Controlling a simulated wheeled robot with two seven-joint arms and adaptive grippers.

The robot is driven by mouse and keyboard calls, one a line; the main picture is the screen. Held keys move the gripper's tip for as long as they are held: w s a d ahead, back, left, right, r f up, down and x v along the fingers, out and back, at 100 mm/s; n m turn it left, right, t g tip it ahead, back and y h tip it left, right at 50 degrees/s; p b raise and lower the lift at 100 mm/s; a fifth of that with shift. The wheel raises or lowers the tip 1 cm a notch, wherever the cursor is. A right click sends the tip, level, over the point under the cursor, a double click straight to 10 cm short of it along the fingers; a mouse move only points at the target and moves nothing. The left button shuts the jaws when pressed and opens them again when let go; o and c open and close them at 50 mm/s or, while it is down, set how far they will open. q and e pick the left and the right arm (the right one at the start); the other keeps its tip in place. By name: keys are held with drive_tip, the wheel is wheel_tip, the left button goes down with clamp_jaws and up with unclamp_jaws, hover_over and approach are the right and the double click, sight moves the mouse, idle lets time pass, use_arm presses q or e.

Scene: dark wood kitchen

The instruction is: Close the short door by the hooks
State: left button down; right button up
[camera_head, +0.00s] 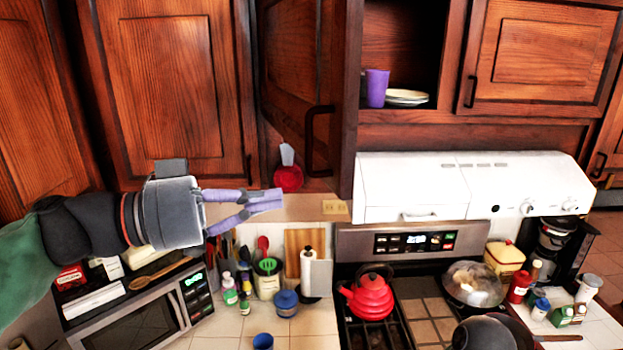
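A wooden cabinet door (290,60) stands swung open toward me at the top middle, with a dark handle (318,142) on its face near the free edge. To its right is the open cabinet, whose shelf (402,106) holds a purple cup and white plates. I cannot make out any hooks. My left gripper (282,200) reaches in from the left, below and left of the handle. Its purple fingers are close together at the tips, with nothing seen between them, and look apart from the door.
A white range hood (470,186) is right of the open door. Below are a stove with a red kettle (370,296) and a pan (473,285). A microwave (135,318) is under my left arm. Bottles and utensils crowd the counter (310,325).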

sight(331, 189)
use_arm(q)
drive_tip(key=p+x, duration=0.2)
drive_tip(key=x, duration=0.4)
drive_tip(key=shift+w+d+p, duration=0.15)
drive_tip(key=shift+d+p, duration=0.15)
drive_tip(key=shift+p, duration=0.05)
drive_tip(key=shift+w, duration=0.1)
drive_tip(key=shift+d+f, duration=0.1)
